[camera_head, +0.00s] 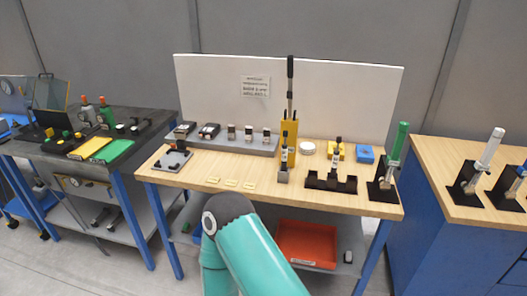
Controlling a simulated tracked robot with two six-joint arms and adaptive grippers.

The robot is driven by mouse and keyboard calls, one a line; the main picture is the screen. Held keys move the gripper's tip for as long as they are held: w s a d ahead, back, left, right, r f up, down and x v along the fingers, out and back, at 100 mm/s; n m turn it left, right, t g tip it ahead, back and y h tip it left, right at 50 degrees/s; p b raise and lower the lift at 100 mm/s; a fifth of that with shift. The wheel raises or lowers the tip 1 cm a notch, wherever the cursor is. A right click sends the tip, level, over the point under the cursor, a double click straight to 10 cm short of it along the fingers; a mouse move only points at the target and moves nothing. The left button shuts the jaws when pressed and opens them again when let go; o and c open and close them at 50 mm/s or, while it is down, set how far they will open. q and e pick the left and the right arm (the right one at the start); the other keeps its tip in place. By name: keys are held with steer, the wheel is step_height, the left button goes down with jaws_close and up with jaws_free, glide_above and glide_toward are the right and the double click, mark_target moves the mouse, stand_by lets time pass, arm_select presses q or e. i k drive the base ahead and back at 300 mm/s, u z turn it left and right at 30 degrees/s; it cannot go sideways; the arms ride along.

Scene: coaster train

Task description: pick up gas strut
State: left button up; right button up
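A tall thin dark rod with a grey lower part (290,88) stands upright in a yellow block (289,130) at the middle of the wooden bench. It looks like the gas strut, but I cannot tell for sure. A shorter dark upright piece with a pale label (284,152) stands in a small grey base in front of the block. Neither gripper is in view; only a teal link of my arm shows at the bottom centre.
The wooden bench (205,172) has a white back panel (350,95). A green cylinder (400,140) stands at its right end, near a black toothed holder (330,182). A grey strip (222,140) carries several small parts. An orange-red tray (306,245) sits below. Other benches stand both sides.

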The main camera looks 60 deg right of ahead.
mark_target(284, 147)
steer(key=z, duration=0.45)
steer(key=i, duration=1.25)
steer(key=z, duration=1.05)
steer(key=i, duration=0.45)
steer(key=z, duration=0.2)
steer(key=k, duration=0.95)
steer(key=z, duration=0.15)
steer(key=i, duration=0.95)
